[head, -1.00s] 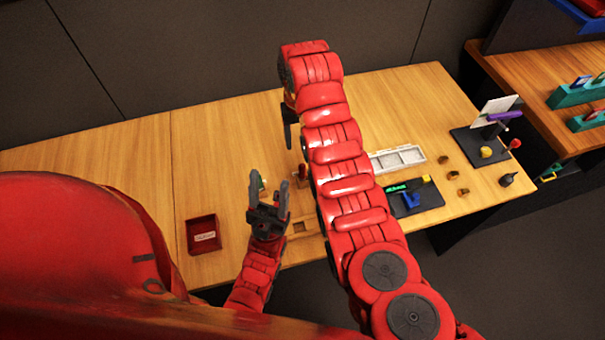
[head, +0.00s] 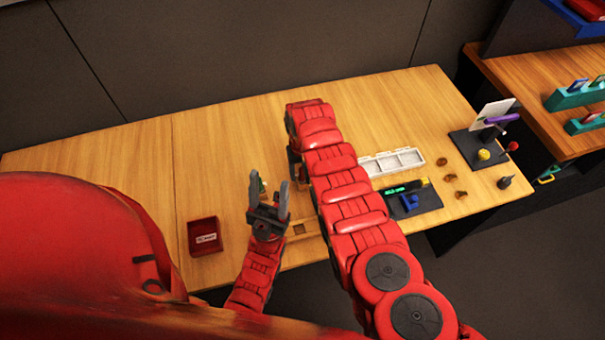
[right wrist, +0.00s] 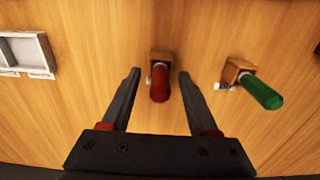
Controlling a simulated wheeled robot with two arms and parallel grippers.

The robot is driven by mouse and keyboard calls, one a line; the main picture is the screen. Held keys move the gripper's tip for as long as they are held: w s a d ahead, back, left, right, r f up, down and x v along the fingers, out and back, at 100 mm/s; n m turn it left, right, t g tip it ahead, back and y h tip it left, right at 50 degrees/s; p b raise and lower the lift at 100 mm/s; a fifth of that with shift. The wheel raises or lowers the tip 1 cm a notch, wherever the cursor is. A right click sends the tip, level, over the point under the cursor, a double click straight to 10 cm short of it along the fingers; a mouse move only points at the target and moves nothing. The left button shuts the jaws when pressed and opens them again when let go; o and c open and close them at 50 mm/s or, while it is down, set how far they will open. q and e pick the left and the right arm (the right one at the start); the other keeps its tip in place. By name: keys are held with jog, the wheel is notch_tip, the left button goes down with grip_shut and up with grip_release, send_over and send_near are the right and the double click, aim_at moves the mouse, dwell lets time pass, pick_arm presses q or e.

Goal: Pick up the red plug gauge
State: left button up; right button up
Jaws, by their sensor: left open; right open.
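The red plug gauge (right wrist: 159,84) stands on a small wooden block in the right wrist view, handle toward the camera. My right gripper (right wrist: 160,74) is open, with one finger on each side of the gauge and gaps between; it is not gripping it. In the head view my right arm hides the red gauge and most of the right gripper. My left gripper (head: 268,181) is open and empty over the table's front part.
A green plug gauge (right wrist: 262,92) is right of the red one. A red tray (head: 204,236) sits at the front left. A white compartment tray (head: 392,162) and a dark pad with a blue item (head: 410,202) lie right of my right arm. The table's left part is clear.

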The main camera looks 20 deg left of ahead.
jog(key=shift+a+f, duration=0.1)
jog(key=shift+f, duration=0.4)
grip_shut()
jog(key=shift+r, duration=0.1)
